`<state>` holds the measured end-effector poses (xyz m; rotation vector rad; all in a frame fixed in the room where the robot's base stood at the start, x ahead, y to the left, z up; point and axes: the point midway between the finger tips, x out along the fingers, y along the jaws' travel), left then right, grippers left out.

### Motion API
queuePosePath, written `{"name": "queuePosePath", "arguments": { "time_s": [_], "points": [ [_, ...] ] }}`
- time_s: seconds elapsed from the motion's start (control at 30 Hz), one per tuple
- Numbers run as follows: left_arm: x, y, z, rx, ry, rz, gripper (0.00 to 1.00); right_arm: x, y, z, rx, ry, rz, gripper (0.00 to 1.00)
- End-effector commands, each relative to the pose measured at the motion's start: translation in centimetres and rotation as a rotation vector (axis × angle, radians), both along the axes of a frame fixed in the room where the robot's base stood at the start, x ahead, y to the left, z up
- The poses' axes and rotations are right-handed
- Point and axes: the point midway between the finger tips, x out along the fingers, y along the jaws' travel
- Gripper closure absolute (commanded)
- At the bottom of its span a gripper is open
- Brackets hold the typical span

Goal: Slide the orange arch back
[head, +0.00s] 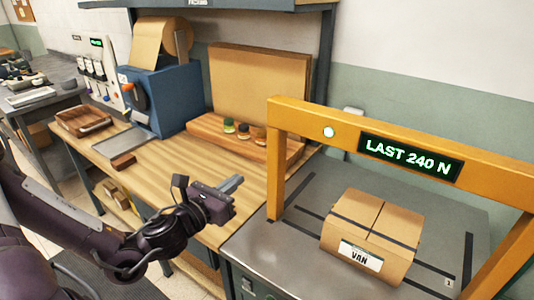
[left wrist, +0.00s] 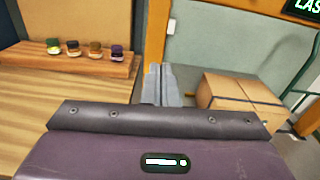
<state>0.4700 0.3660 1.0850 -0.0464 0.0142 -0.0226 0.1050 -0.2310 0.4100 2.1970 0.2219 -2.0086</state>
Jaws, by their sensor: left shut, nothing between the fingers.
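The orange arch (head: 280,160) spans the grey machine bed (head: 300,262) at the right in the head view. Its display reads "LAST 240 N", with a green lamp beside it. A taped cardboard box (head: 375,235) labelled "VAN" sits on the bed under the arch. My left gripper (head: 233,184) is shut and empty, over the table's right end, left of the arch's near post and apart from it. In the left wrist view, the shut fingers (left wrist: 161,84) point toward the bed, with the arch post (left wrist: 157,35) behind them. My right gripper is out of view.
The wooden table (head: 165,170) holds a blue machine (head: 175,98) with a paper roll, a brown tray (head: 85,120) and a wooden block (head: 123,161). Several small jars (head: 244,130) stand on a wooden ledge at its back. The table's front middle is clear.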

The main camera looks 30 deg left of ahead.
Motion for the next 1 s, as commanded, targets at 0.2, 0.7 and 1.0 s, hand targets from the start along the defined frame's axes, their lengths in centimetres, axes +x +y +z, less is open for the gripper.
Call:
{"name": "queuePosePath", "arguments": {
  "time_s": [0.2, 0.7, 1.0],
  "points": [
    [0.9, 0.2, 0.7, 0.050, -0.019, -0.015, 1.00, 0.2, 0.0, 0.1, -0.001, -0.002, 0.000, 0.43],
    [8.6, 0.0, 0.5, 0.040, -0.021, -0.007, 1.00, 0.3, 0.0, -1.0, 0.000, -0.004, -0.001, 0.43],
    [11.7, -0.1, 0.8, 0.039, -0.021, -0.008, 1.00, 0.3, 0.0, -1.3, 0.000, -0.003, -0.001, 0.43]
  ]
}}
